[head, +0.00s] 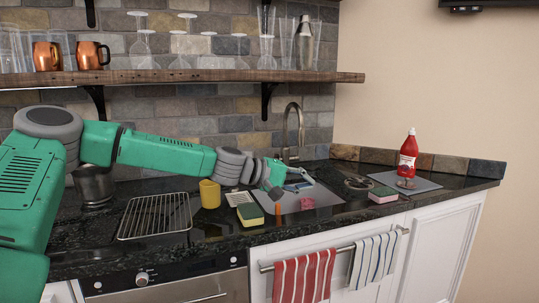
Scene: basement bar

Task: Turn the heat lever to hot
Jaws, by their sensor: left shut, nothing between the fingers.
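A metal gooseneck faucet (291,132) stands upright at the back of the dark counter, against the brick wall. I cannot make out a separate heat lever; the faucet's base is partly hidden behind my left gripper and arm. My left gripper (274,189) is shut and empty. My right gripper is not in view.
A yellow cup (209,194), a sponge (250,214) and a wire rack (155,216) are left of the mat. A red bottle (408,155) and a pink sponge (382,195) stand to the right. A wooden shelf (200,76) with glasses hangs above my arm.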

